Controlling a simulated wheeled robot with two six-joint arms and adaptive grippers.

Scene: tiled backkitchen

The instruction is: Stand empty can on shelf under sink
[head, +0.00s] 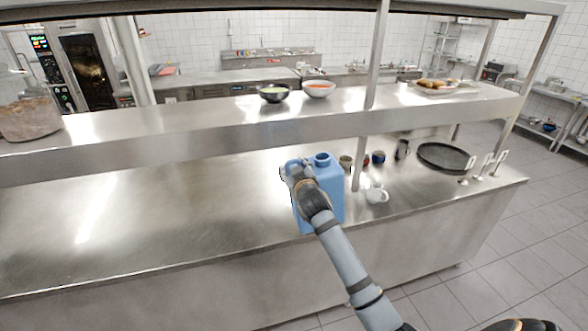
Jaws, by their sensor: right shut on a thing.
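A blue jerrycan-like can (331,198) with an open-looking round neck at its top right is upright at the front edge of the steel counter (190,215). My right gripper (297,177) is shut on the can at its top left, around the handle area. The gripper and wrist hide part of the can's front. I cannot tell whether its base touches the counter. No shelf under a sink can be made out clearly.
The counter's left part is clear. Tiled floor (497,248) lies open at right.

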